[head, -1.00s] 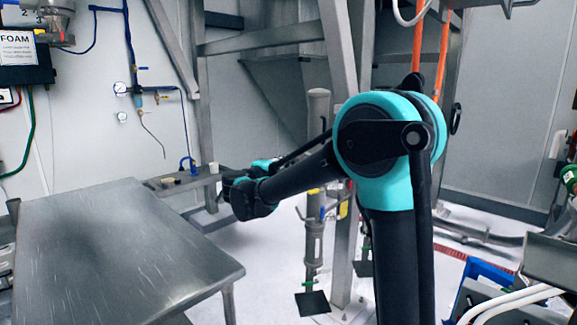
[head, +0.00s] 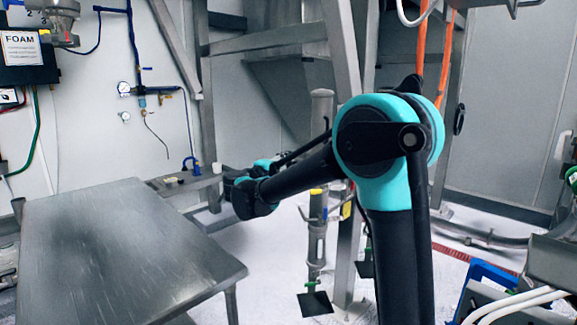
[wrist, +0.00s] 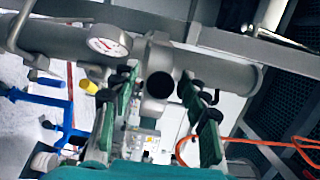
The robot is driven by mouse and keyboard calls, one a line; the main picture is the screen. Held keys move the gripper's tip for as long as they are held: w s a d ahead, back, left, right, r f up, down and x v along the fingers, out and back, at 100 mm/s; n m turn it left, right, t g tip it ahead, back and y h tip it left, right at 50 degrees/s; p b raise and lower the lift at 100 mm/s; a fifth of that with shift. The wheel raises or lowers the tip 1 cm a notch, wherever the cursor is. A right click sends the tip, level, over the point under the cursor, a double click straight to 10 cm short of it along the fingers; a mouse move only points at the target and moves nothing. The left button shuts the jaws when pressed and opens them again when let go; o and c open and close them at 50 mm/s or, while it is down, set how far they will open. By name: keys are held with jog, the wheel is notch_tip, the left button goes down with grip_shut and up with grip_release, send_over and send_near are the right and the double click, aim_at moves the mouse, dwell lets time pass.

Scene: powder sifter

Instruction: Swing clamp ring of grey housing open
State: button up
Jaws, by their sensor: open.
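Beyond the fingers runs a grey metal cylindrical body (wrist: 225,72) with a round dial gauge (wrist: 108,47). A black round end (wrist: 160,85) shows in the gap between the fingers; I cannot tell whether it touches them. I cannot make out the clamp ring for certain, nor whether this body is the grey housing. In the head view my arm reaches left and its fingers are not clearly visible.
A bare steel table (head: 120,250) fills the lower left of the head view. A steel frame leg (head: 345,60) and an upright grey pipe (head: 317,230) stand behind my arm. Blue-edged equipment (head: 490,285) is at lower right. White floor shows between.

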jog(key=v, duration=1.2)
jog(key=shift+w+r, duration=0.1)
jog(key=w+d+r+n+t+y, duration=0.2)
jog(key=w+r+n+t+y, duration=0.4)
jog(key=n+y, duration=0.45)
jog(key=s+d+f+n+g+y, duration=0.35)
jog(key=s+f+n, duration=0.3)
jog(key=f, duration=0.45)
jog(key=s+d+f+n+g+y, duration=0.2)
jog(key=s+d+f+n+g, duration=0.25)
jog(key=f+n, duration=0.5)
jog(key=s+d+f+g+h, duration=0.2)
jog(key=s+d+f+g, duration=0.2)
jog(key=s+d+f, duration=0.4)
jog(key=s+d+f+m+g+h, duration=0.1)
jog(key=s+d+f+g+h, duration=0.2)
jog(key=s+d+f, duration=0.5)
jog(key=s+f+g, duration=0.1)
jog(key=s+f, duration=0.2)
jog(key=s, duration=0.1)
jog(key=shift+s+f+g+h, duration=0.15)
jog(key=shift+s+g+h, duration=0.15)
jog(key=shift+s, duration=0.05)
